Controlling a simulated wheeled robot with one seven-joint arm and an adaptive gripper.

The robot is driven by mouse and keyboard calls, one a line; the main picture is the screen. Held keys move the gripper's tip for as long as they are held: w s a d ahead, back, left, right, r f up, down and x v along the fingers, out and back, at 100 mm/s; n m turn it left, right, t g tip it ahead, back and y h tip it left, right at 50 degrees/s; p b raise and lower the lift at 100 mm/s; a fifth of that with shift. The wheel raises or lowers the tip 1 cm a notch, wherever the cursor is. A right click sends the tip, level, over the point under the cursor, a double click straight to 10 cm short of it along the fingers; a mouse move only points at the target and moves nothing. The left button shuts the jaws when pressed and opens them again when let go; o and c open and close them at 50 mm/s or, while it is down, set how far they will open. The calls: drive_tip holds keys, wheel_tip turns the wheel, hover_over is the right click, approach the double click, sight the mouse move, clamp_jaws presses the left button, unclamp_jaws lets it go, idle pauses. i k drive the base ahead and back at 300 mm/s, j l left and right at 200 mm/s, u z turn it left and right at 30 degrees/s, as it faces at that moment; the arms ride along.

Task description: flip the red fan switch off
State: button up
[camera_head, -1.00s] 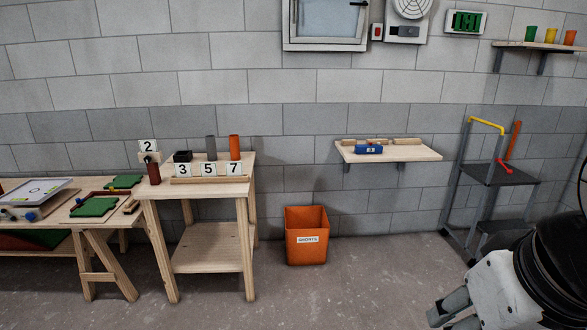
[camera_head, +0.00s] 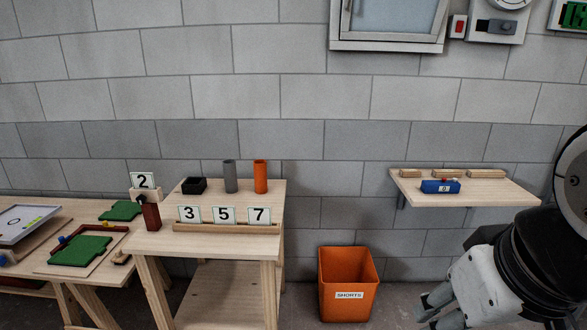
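A small white box with a red switch (camera_head: 457,26) is on the block wall at the top right, just right of the window. Beside it is a grey fan unit (camera_head: 497,22) with a dark knob or lever on its front; its round grille is cut off by the top edge. My gripper (camera_head: 436,312) is at the lower right, low and far below the switch, touching nothing that I can see. Its fingers are partly cut off by the bottom edge, and their opening is unclear.
A wall shelf (camera_head: 520,193) with a blue block sits below the switch. Wooden tables with number cards, cylinders and trays fill the left. A window (camera_head: 390,22) is left of the switch.

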sight(460, 24)
drive_tip(key=i+j+z, duration=0.7)
drive_tip(key=i, duration=0.2)
drive_tip(key=i+j+z, duration=0.4)
